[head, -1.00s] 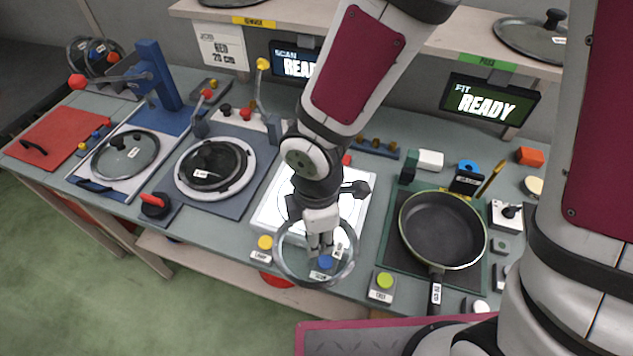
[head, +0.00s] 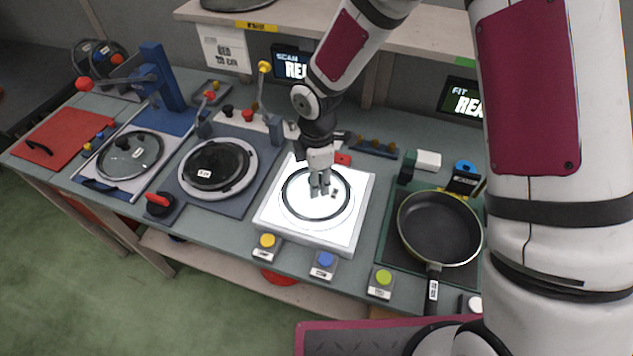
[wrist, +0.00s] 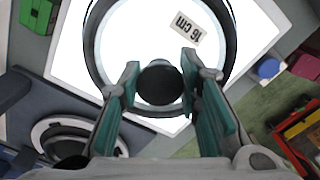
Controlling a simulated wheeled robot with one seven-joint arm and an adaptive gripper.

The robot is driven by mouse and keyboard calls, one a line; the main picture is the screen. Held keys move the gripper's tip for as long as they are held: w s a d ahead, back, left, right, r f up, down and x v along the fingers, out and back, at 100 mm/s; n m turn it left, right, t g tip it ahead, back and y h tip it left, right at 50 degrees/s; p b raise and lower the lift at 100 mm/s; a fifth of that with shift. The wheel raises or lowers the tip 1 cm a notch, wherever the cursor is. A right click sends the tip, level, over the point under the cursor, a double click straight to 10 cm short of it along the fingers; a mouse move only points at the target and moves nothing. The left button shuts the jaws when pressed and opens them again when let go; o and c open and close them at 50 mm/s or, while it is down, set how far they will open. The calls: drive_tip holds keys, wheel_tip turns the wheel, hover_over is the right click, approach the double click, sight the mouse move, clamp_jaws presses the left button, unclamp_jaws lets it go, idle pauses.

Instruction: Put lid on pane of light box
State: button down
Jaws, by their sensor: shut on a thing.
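The light box (head: 285,233) stands mid-bench in the head view, its square white pane (head: 358,190) glowing. A round clear glass lid with a dark rim (head: 284,208) is over the pane, inside its edges. In the wrist view the lid (wrist: 205,60) carries a "16 cm" label, and the bright pane (wrist: 70,55) shows around it. My gripper (head: 320,189) points down at the lid's middle. In the wrist view my gripper's fingers (wrist: 160,83) are shut on its dark round knob (wrist: 160,86). I cannot tell whether the rim touches the pane.
Yellow (head: 267,241), blue (head: 325,259) and green (head: 383,277) buttons line the front edge. A frying pan (head: 440,228) is right of the light box. A dark disc in a pale ring fixture (head: 187,183) is on its left, with another glass lid (head: 130,155) farther left.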

drive_tip(key=shift+f, duration=0.65)
drive_tip(key=shift+f, duration=0.15)
drive_tip(key=c, duration=1.2)
unclamp_jaws()
